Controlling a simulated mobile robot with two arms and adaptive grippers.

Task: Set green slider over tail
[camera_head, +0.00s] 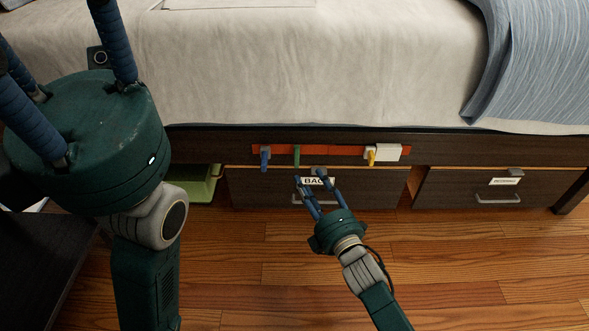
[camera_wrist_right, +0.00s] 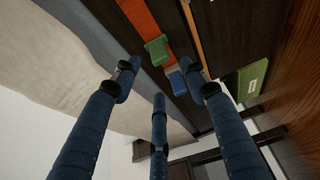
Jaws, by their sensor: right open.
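The green slider (camera_head: 296,155) sits on an orange-red rail (camera_head: 330,150) along the dark bed frame, just right of a blue slider (camera_head: 265,158). A yellow slider (camera_head: 371,157) is further right, beside a white block (camera_head: 388,152). No mark reading "tail" is legible. My right gripper (camera_head: 308,182) is open and empty, below and slightly right of the green slider. In the right wrist view, the green slider (camera_wrist_right: 155,50) and blue slider (camera_wrist_right: 177,82) lie beyond the spread fingers (camera_wrist_right: 160,80), untouched. My left gripper is large at left, its fingertips cut off by the frame.
A drawer under the rail bears a partly covered label (camera_head: 318,181) and a handle. Another labelled drawer (camera_head: 485,188) stands right. A green bin (camera_head: 203,184) sits under the bed at left. The bed (camera_head: 320,70) overhangs above; the wood floor (camera_head: 480,255) is clear.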

